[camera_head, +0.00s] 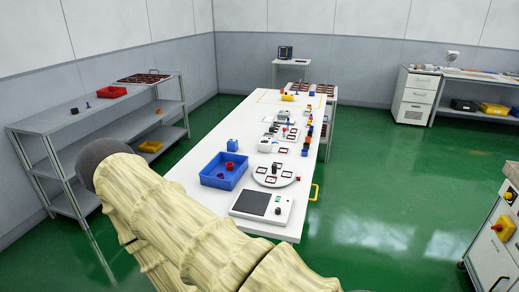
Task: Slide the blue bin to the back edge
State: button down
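A blue bin (211,182) stands on the left side of the long white table (187,170), near its close end. It is open at the top and a small red piece and a purple piece lie inside. The bin sits close to the table's left edge. My cream-coloured arm fills the lower left foreground and covers part of the table's near left edge. My gripper does not show in this view, so its state and its distance from the bin cannot be seen.
Right of the bin are a round turntable (290,174) and a flat device with a dark panel (262,206). A small blue block (232,145) stands behind the bin. More small pieces line the table's right side. A grey shelf (62,122) stands left.

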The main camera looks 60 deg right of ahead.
aim_at(208, 177)
jog(key=z, duration=1.25)
